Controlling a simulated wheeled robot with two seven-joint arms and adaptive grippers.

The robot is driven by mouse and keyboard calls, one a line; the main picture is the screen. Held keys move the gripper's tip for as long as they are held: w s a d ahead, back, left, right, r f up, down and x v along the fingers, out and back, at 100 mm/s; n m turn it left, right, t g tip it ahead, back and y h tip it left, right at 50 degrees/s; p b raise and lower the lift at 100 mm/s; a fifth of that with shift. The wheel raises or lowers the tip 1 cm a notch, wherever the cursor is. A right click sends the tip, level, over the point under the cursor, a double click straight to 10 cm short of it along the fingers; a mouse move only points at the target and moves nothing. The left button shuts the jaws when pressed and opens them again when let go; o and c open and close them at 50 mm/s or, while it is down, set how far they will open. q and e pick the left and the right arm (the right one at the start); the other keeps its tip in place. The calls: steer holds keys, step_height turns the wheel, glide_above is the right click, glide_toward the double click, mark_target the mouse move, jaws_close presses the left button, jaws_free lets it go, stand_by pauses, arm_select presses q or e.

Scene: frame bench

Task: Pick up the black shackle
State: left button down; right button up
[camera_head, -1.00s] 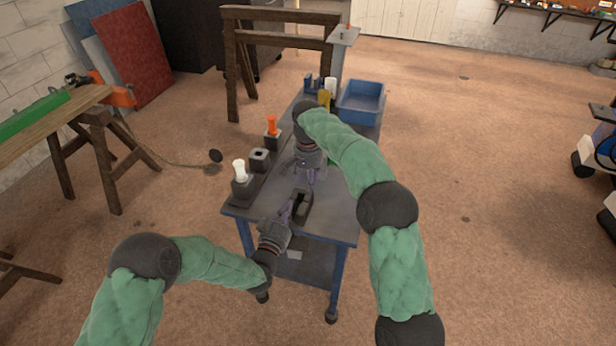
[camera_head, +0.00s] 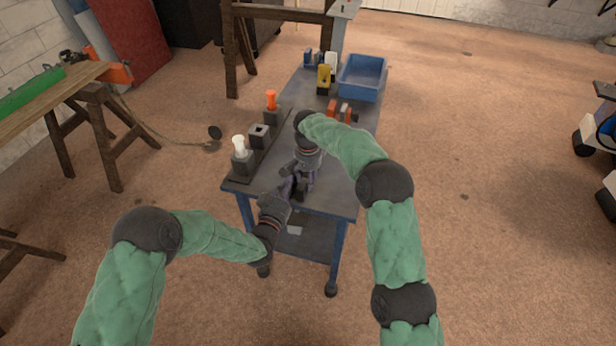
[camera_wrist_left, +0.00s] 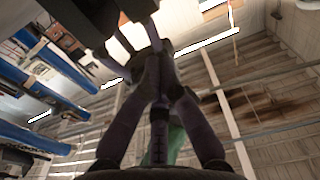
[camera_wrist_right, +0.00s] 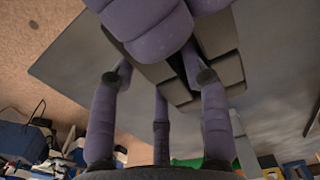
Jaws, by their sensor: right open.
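The black shackle (camera_wrist_right: 180,88) is a dark, blocky piece between my two grippers, low over the near part of the bench. Most of it is hidden in the head view. My left gripper (camera_head: 286,187) has its fingers drawn together on the shackle; they converge in the left wrist view (camera_wrist_left: 155,55), where a dark edge shows at the top. My right gripper (camera_head: 306,182) comes from above at the same spot. It is open, with its fingers apart (camera_wrist_right: 158,80) around or beside the shackle; I cannot tell which.
The blue-legged bench (camera_head: 330,205) carries a dark rail with a white-topped holder (camera_head: 240,158), an empty-looking block (camera_head: 259,135) and an orange-topped holder (camera_head: 271,108) on the left. Red pieces (camera_head: 338,110), a yellow item (camera_head: 324,78) and a blue bin (camera_head: 361,78) stand farther back.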

jaws_close()
arm_select(q)
steer(key=shift+r, duration=0.65)
steer(key=v, duration=1.2)
